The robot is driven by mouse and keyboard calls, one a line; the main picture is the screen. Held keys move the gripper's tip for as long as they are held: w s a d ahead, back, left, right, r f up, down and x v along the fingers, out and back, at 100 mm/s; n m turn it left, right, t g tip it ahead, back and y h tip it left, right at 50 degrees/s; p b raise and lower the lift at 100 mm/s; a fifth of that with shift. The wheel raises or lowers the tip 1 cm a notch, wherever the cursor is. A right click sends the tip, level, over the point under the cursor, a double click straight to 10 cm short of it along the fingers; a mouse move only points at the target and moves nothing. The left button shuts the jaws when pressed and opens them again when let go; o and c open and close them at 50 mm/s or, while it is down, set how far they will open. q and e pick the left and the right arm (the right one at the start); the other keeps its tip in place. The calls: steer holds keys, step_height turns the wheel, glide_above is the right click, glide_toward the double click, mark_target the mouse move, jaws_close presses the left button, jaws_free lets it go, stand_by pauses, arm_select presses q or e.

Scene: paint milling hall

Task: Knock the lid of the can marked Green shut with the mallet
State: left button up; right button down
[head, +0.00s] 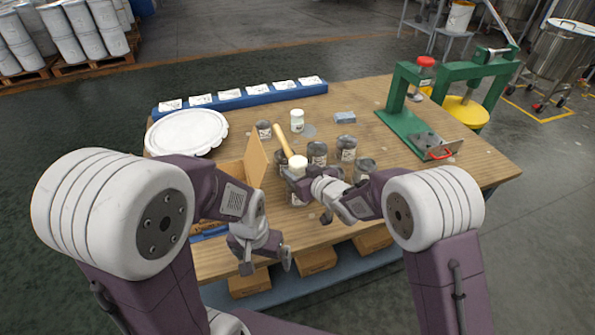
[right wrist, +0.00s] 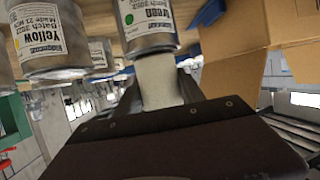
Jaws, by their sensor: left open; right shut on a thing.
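The mallet has a wooden handle (head: 284,141) and a pale head (head: 298,161). It stands tilted among the cans, and my right gripper (head: 302,178) is shut on it close to the head. In the right wrist view its pale part (right wrist: 160,91) sits between the fingers. The can with a green dot (right wrist: 148,25) is right ahead of the fingers there; its lid is hidden. I cannot tell for certain which head-view can it is. My left gripper (head: 267,262) is open and empty near the table's front edge.
A Yellow can (right wrist: 48,38) is beside the green-dotted one. Several grey cans (head: 317,153) crowd my right gripper. An open cardboard box (head: 256,165), white round cover (head: 187,131), jar (head: 297,120) and green press (head: 409,107) also stand on the wooden table (head: 375,97).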

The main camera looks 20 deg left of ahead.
mark_target(298, 159)
steer(key=shift+f, duration=0.1)
step_height(298, 159, up, 6)
steer(key=p, duration=0.5)
steer(key=shift+r, duration=0.2)
steer(key=shift+f, duration=0.2)
